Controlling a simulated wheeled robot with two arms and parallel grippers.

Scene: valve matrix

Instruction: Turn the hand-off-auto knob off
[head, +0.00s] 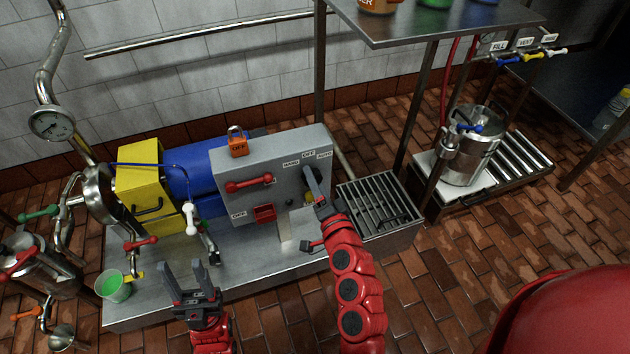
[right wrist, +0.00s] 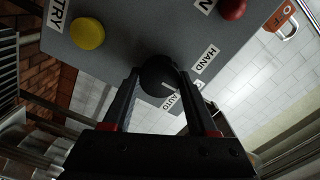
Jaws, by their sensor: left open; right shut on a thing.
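The hand-off-auto knob (right wrist: 157,72) is round and black, on the grey control panel (head: 285,193). In the right wrist view my right gripper (right wrist: 160,84) has a finger on each side of it and is shut on it. The HAND label (right wrist: 205,59) and AUTO label (right wrist: 173,102) show beside it; the label between them is mostly hidden. A short pale mark shows on the knob, but its exact setting is unclear. In the head view my right gripper (head: 314,187) largely hides the knob. My left gripper (head: 186,273) is open and empty before the bench.
The panel also carries a red lever (head: 249,184), a red box-like part (head: 264,213) and an orange padlock (head: 238,146) on top. A yellow button (right wrist: 87,33) is near the knob. A green cup (head: 113,287) stands at the bench's left end. A grated stand (head: 378,208) is at right.

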